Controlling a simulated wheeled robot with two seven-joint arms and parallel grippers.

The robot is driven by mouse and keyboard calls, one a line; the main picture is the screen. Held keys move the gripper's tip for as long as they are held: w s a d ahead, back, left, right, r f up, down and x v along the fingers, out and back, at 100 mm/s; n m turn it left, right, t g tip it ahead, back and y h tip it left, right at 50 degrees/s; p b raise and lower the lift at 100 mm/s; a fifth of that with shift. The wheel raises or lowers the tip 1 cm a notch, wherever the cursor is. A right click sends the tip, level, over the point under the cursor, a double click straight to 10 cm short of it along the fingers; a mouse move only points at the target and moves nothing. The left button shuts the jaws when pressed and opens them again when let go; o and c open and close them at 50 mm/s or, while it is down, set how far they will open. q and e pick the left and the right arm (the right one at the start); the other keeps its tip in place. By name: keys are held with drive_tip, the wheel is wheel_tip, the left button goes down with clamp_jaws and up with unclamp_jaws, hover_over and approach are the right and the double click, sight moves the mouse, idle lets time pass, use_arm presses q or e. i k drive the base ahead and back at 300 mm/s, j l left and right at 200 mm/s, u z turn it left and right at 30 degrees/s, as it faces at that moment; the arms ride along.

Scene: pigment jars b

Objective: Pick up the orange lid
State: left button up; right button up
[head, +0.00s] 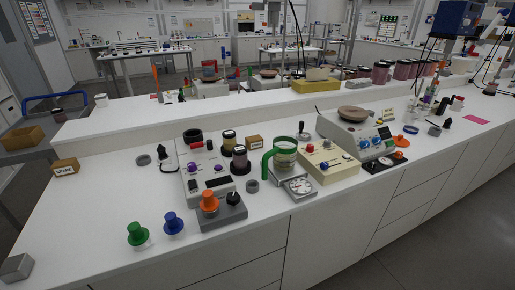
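An orange knobbed piece (209,202), shaped like a lid with a raised handle, stands upright on a small grey block (222,217) near the front of the white counter. I cannot tell for sure which one is the orange lid. A green knobbed piece (137,234) and a blue knobbed piece (173,223) stand to the left of the first orange one. Neither gripper is in view.
A grey metal block (16,268) sits at the front left. The left counter is mostly clear.

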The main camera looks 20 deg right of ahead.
sight(399, 141)
drive_tip(key=z, duration=1.95)
